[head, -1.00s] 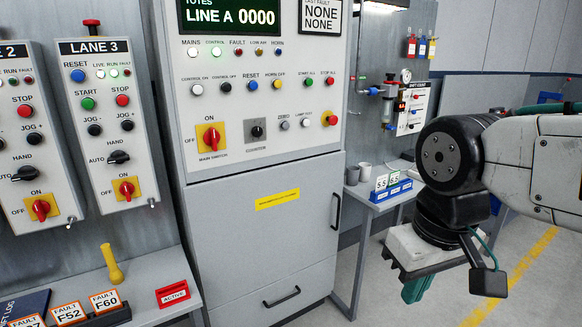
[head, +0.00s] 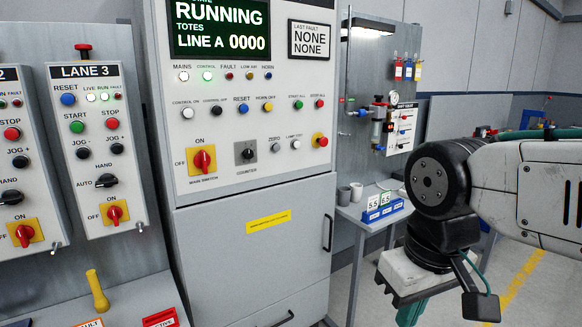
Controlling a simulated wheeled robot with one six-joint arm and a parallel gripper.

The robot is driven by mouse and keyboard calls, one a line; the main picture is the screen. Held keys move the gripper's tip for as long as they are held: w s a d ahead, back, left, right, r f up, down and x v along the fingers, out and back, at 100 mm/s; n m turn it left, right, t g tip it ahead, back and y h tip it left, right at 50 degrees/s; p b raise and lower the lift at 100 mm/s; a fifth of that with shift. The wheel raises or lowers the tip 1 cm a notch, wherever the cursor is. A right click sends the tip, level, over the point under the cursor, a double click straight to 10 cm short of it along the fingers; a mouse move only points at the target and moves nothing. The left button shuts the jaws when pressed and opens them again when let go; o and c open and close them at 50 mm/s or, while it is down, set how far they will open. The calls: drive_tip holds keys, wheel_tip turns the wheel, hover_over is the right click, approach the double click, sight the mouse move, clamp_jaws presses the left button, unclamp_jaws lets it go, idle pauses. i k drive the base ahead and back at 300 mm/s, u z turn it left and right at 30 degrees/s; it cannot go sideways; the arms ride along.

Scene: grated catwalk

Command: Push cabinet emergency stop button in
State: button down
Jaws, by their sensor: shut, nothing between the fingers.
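The cabinet (head: 190,240) is a tall grey control cabinet with a light sloped panel. A red mushroom button on a yellow plate (head: 321,140), which looks like the emergency stop, sits at the panel's lower right. Whether it is in or out is too small to tell. My gripper (head: 410,313) hangs at the lower right, pointing down, its teal fingers shut and empty and cut by the frame's bottom edge. It is right of and below the button in the picture, clearly apart from it.
The panel also carries a red main switch on yellow (head: 203,159), a counter knob (head: 246,152) and several small buttons. The display (head: 220,28) reads RUNNING. Lane boxes (head: 100,150) stand left. A small table (head: 372,213) with cups and a blue card holder stands right of the cabinet.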

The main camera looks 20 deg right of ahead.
sight(323, 142)
drive_tip(key=z, duration=0.05)
drive_tip(key=k, duration=0.6)
drive_tip(key=z, duration=0.85)
drive_tip(key=i, duration=1.45)
drive_tip(key=u, duration=0.2)
